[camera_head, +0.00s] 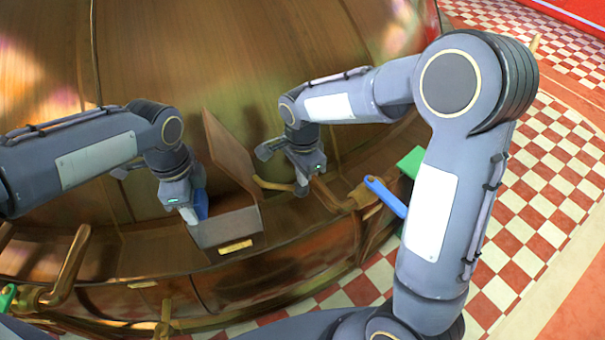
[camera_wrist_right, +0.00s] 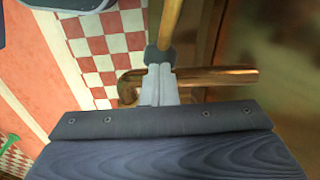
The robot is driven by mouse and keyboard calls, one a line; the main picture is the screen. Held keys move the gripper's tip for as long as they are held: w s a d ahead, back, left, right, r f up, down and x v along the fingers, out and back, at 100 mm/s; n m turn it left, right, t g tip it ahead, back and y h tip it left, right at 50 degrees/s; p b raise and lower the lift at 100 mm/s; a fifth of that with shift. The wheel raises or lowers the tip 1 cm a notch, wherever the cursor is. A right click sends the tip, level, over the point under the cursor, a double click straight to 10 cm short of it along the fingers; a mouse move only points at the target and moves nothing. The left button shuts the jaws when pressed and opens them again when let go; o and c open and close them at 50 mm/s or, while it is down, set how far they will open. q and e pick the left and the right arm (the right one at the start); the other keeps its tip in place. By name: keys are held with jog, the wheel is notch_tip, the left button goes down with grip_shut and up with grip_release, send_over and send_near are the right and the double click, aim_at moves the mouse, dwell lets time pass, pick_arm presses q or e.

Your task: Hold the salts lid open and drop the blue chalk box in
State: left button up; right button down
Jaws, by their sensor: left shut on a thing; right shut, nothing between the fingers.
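The salts bin (camera_head: 228,230) is a grey open-topped box with a yellow label on the ledge of the copper kettle. Its brown lid (camera_head: 229,155) stands raised and tilted. My left gripper (camera_head: 194,214) is shut on the blue chalk box (camera_head: 202,204), at the bin's left end; the gripper partly hides the box, and I cannot tell how far it is inside. My right gripper (camera_head: 303,188) is shut and empty, to the right of the lid, by a brass rod (camera_head: 272,184). In the right wrist view its closed fingertips (camera_wrist_right: 158,84) are by a brass bar (camera_wrist_right: 215,78).
A blue-handled lever (camera_head: 384,196) and a green piece (camera_head: 411,162) stand to the right. A brass pipe (camera_head: 70,268) rises at the lower left. The curved kettle wall (camera_head: 190,50) closes off the back. Red-and-white checked floor (camera_head: 550,170) lies right.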

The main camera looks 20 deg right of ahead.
pick_arm(q)
jog(key=w, duration=0.9)
dwell(0.4)
jog(key=shift+f, duration=0.1)
jog(key=o, duration=1.3)
jog(key=shift+c, duration=0.2)
jog(key=o, duration=0.5)
jog(key=shift+c, duration=0.2)
jog(key=s+r, duration=0.3)
jog(key=s, duration=1.7)
